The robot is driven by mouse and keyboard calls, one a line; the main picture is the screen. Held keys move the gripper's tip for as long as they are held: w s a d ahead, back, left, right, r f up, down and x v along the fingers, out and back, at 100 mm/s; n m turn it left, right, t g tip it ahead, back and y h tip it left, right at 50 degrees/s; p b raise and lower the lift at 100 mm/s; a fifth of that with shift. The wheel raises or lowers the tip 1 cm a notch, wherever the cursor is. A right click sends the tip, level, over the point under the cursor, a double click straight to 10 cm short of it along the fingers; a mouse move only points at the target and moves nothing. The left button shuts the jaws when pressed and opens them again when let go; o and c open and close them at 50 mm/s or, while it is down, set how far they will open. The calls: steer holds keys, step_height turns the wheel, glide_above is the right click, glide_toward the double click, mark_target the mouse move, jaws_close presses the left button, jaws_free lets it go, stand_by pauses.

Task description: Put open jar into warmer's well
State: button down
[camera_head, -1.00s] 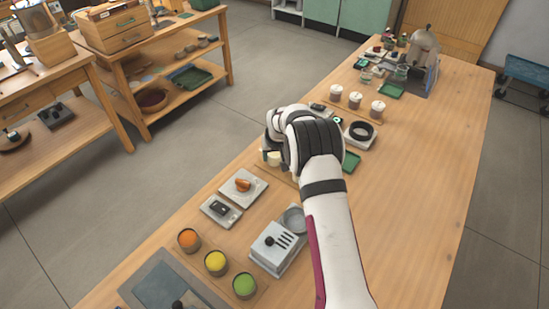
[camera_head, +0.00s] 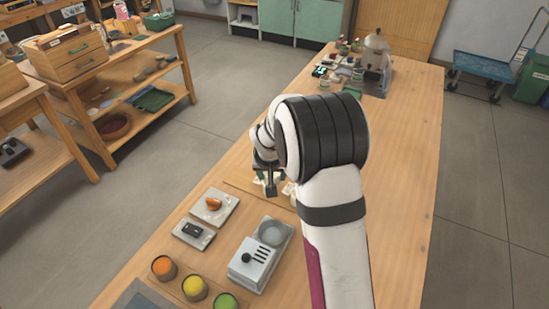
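The warmer (camera_head: 257,263) is a pale grey box with a black knob and dark slots, on the table below and left of my forearm. Its round well (camera_head: 273,233) is at the back right corner and looks empty. My gripper (camera_head: 270,186) points down over a wooden board behind the warmer, apart from the well. Its dark fingers are small and partly covered by my wrist. Pale bits (camera_head: 289,189) show beside the fingers. I cannot tell whether they are the open jar or whether my gripper holds anything.
Orange (camera_head: 163,267), yellow (camera_head: 194,287) and green (camera_head: 226,301) cups stand in front of the warmer. A plate with an orange knob (camera_head: 213,204) and a small switch box (camera_head: 194,232) lie left of it. A metal domed still (camera_head: 375,55) stands far back. The table's right side is clear.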

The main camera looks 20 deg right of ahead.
steer(key=s+a+m+g+h, duration=0.1)
steer(key=s+m, duration=0.2)
steer(key=s+a+f+m+g+h, duration=0.1)
steer(key=s+a+m, duration=0.1)
steer(key=s+m, duration=0.2)
steer(key=s+a+m+g, duration=0.1)
steer(key=s+m, duration=0.2)
steer(key=s, duration=0.1)
steer(key=shift+a+f+m+h, duration=0.2)
steer(key=shift+f+m+h, duration=0.1)
steer(key=shift+f+h, duration=0.1)
steer(key=shift+f, duration=0.3)
step_height(320, 180, down, 3)
steer(key=shift+f, duration=0.95)
steer(key=shift+w+f, duration=0.1)
steer(key=shift+f, duration=0.25)
